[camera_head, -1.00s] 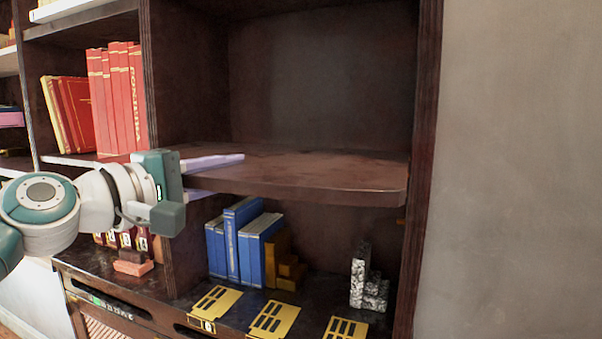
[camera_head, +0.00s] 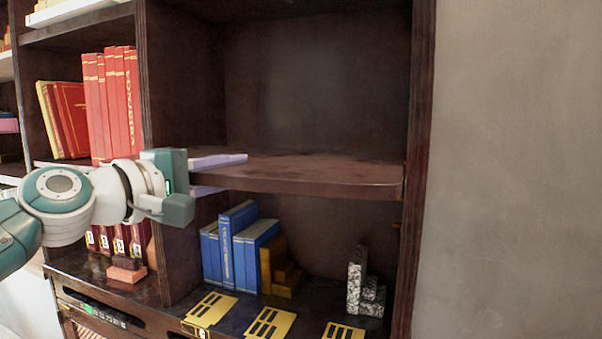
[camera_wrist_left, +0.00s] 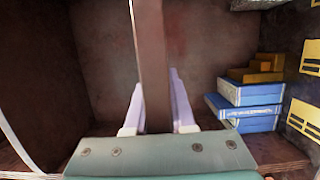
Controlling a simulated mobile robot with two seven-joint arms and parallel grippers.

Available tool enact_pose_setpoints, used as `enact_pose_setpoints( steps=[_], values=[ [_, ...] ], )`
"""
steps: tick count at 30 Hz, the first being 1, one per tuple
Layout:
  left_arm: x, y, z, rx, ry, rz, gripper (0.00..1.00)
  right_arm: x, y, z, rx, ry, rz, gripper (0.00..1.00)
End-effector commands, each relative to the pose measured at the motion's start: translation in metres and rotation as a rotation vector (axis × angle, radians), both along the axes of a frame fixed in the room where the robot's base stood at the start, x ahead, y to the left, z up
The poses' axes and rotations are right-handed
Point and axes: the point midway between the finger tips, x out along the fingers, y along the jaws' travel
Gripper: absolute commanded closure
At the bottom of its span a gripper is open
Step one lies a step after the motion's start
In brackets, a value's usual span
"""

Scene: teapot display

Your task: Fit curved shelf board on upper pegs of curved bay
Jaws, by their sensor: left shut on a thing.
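The curved shelf board (camera_head: 300,177) is dark brown wood with a rounded front edge. It lies about level across the right-hand bay (camera_head: 270,80), above the blue books. My left gripper (camera_head: 222,174) comes in from the left and is shut on the board's front left part, one pale finger above and one below. In the left wrist view the board (camera_wrist_left: 152,60) shows edge-on between the two fingers (camera_wrist_left: 157,105). My right gripper is not in view.
Blue books (camera_head: 238,245), wooden step blocks (camera_head: 280,270) and a speckled stone piece (camera_head: 357,283) stand below the board. Yellow slotted plates (camera_head: 270,326) lie along the front. Red books (camera_head: 115,105) fill the left bay, beyond an upright divider (camera_head: 150,90). The space above the board is empty.

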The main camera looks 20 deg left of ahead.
Motion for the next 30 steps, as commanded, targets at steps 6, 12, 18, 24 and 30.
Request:
enact_pose_setpoints(
  steps=[6,12,18,24,30],
  values=[
    [0.006,0.0,0.004,-0.002,-0.011,0.003,1.0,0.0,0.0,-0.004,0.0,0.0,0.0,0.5],
    [0.01,0.0,0.004,-0.003,-0.011,0.002,1.0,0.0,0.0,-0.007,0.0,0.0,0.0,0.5],
    [0.014,-0.001,0.004,-0.002,-0.011,0.002,1.0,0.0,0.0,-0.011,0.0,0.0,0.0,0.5],
    [0.019,-0.001,0.003,-0.001,-0.01,0.002,1.0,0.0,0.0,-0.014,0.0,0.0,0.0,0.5],
    [0.023,-0.001,0.004,-0.001,-0.01,0.002,1.0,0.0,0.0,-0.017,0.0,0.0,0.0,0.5]
  ],
)
